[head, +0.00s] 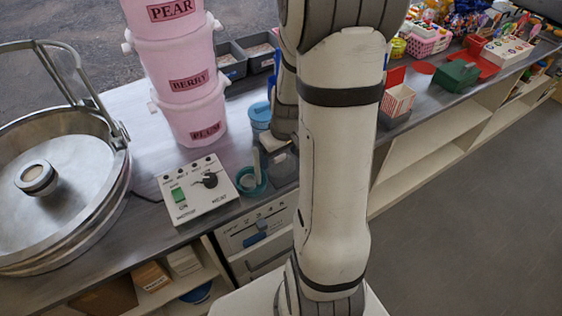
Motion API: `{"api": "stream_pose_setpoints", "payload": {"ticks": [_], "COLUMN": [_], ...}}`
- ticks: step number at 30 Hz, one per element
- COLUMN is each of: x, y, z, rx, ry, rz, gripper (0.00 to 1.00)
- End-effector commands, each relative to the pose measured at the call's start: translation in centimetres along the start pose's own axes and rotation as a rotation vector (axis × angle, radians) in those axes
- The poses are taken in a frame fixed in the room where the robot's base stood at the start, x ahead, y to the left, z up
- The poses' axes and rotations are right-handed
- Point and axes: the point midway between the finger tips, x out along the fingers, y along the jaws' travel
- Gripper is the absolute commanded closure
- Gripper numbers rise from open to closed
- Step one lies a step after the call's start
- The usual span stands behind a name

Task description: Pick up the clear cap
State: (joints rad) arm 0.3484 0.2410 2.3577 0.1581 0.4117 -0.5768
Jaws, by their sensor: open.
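I cannot make out a clear cap anywhere in the head view; it may be hidden behind my arm or too small to tell. My gripper (277,147) is at the end of my arm, low over the counter, just right of a teal cup (251,181) with a pale stick in it. My forearm covers part of it, and its fingertips are hard to make out. It is open, and I see nothing held in it.
A large metal pan (75,205) with a raised handle fills the left. Pink stacked tubs (185,85), a white control box (197,190) and a blue-lidded tub (260,115) stand on the counter (115,105). Red and green boxes (457,76) stand at right. Shelves lie below.

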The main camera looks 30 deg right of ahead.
Motion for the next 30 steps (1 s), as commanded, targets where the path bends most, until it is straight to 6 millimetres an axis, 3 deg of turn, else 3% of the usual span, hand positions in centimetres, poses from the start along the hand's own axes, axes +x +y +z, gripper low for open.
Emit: {"api": "stream_pose_setpoints", "payload": {"ticks": [4, 12, 30], "x": [1.18, 1.29, 1.31], "y": [-0.02, 0.02, 0.07], "z": [0.02, 0.01, 0.07], "rx": [0.002, 0.002, 0.003], "ry": [0.000, 0.001, 0.000], "rz": [0.000, 0.001, 0.000], "gripper": [0.22, 0.24, 0.72]}}
